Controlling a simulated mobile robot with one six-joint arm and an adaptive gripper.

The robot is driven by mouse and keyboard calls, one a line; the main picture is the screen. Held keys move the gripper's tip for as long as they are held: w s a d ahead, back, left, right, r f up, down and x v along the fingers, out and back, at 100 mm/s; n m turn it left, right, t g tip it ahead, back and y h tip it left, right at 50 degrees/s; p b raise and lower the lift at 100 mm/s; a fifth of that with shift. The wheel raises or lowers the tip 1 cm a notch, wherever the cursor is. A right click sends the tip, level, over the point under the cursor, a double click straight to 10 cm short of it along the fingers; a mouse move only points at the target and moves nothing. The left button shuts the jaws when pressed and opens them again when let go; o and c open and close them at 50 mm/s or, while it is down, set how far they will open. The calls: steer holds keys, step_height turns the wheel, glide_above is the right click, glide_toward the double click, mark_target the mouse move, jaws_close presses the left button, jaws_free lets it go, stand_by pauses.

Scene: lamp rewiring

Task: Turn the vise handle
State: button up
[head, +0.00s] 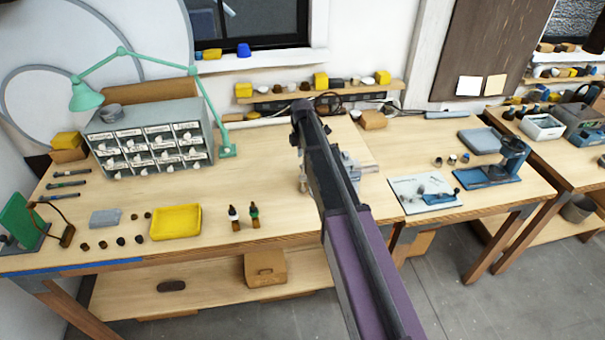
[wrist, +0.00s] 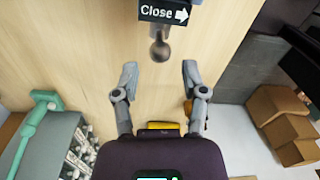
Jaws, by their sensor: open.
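In the wrist view, a dark vise handle (wrist: 160,48) with a round knob end sits just beyond my fingertips, near the middle. Above it is a black sign (wrist: 165,14) reading "Close" with an arrow to the right. My gripper (wrist: 160,76) is open and empty, its two fingers apart on either side of the knob's line and not touching it. In the head view, parts of a grey metal thing, seemingly the vise (head: 348,164), show beside my arm on the bench. My arm hides most of it and my gripper there.
The wooden bench (head: 80,220) holds a drawer cabinet (head: 150,112), a green lamp (head: 84,96), a yellow tray (head: 176,222) and two small bottles (head: 243,214). In the wrist view, cardboard boxes (wrist: 275,103) lie at the right. Bench surface left of the knob is clear.

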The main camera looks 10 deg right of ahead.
mark_target(302, 167)
steer(key=shift+s+f+b, duration=0.1)
steer(key=shift+f+b, duration=2.35)
steer(key=shift+f, duration=0.35)
jaws_close()
